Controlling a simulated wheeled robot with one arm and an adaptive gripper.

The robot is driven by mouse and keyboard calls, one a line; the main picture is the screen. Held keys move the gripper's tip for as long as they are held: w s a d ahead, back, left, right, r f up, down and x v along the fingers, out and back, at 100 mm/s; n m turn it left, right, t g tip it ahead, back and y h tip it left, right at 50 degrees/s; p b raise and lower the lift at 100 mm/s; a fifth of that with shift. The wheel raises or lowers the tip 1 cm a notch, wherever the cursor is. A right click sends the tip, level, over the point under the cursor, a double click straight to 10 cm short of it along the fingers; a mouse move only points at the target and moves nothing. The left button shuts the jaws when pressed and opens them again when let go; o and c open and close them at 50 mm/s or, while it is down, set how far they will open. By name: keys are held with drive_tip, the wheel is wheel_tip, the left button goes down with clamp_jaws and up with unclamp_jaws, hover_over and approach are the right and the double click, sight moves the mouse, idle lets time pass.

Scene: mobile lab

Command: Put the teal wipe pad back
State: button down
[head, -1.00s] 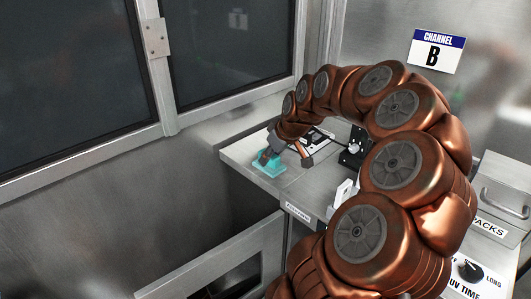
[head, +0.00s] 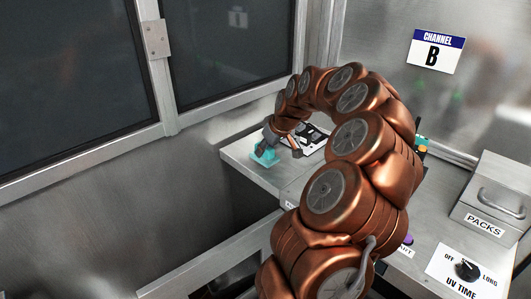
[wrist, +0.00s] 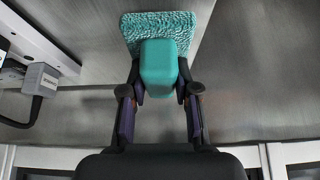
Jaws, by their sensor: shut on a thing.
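The teal wipe pad (head: 266,158) is at the left end of the steel counter (head: 240,152), near the window wall. In the wrist view it shows a teal block handle (wrist: 158,66) on a flat, textured teal base (wrist: 131,36). My gripper (head: 268,146) is at the pad, and the wrist view shows its two dark fingers (wrist: 160,90) closed on either side of the handle. I cannot tell whether the base touches the counter or hangs just above it.
A black-and-white item (head: 312,138) lies on the counter right of my gripper. A PACKS box (head: 493,195) and a UV TIME dial (head: 468,270) are at the right. A CHANNEL B sign (head: 436,52) hangs on the back wall. A grey metal rail (head: 215,262) runs in front.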

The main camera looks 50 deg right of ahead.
drive_tip(key=shift+f, duration=0.95)
drive_tip(key=shift+f, duration=0.1)
drive_tip(key=shift+f, duration=0.15)
drive_tip(key=c, duration=0.9)
unclamp_jaws()
drive_tip(key=shift+o, duration=0.2)
drive_tip(key=shift+r, duration=0.35)
drive_tip(key=v, duration=1.1)
drive_tip(key=shift+s+r+b, duration=0.25)
drive_tip(key=shift+r+b, duration=0.1)
